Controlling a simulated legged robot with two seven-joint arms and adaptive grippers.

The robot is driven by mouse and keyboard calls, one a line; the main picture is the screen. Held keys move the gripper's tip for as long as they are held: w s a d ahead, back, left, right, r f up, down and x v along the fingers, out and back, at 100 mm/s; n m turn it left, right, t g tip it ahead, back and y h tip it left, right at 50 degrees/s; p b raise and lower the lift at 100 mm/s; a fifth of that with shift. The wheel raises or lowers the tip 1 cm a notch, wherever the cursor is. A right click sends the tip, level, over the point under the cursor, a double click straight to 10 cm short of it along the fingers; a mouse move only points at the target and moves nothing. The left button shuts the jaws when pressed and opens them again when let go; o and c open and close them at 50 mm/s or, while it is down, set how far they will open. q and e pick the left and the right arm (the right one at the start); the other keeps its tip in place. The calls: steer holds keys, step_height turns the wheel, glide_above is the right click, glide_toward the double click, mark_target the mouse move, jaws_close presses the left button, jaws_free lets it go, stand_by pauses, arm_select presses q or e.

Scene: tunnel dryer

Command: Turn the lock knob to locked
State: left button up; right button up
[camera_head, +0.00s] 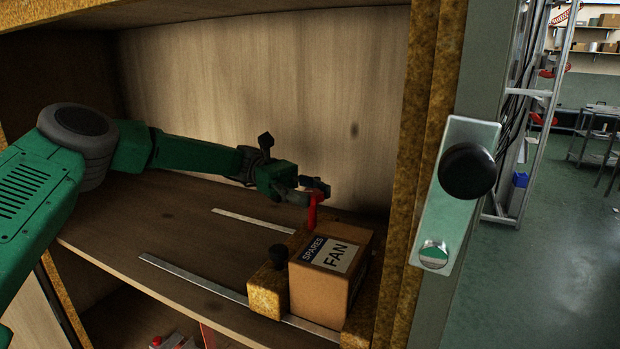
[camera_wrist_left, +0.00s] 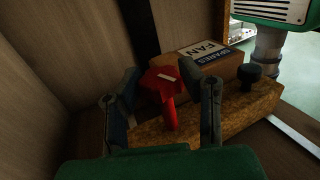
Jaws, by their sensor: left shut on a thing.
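My right gripper is in neither view.
A cardboard box (camera_head: 330,271) labelled SPARES FAN sits against the block. Metal strips (camera_head: 195,278) run along the shelf (camera_head: 150,225). The shelf's left is clear.

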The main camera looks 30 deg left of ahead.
mark_target(312, 189)
arm_select(q)
steer(key=shift+w+m+g+y+p, duration=0.1)
steer(key=shift+m+g+y+p, duration=0.15)
steer(key=shift+m+g+y, duration=0.5)
steer(key=shift+w+m+g+y+p, duration=0.2)
steer(key=shift+m+g, duration=0.35)
steer(key=shift+g, duration=0.6)
steer(key=shift+s+m+g, duration=0.15)
steer(key=shift+m+g, duration=0.15)
steer(key=shift+g, duration=0.1)
steer(key=o, duration=1.2)
steer(key=shift+f, duration=0.1)
steer(key=r, duration=1)
steer(key=shift+w, duration=0.2)
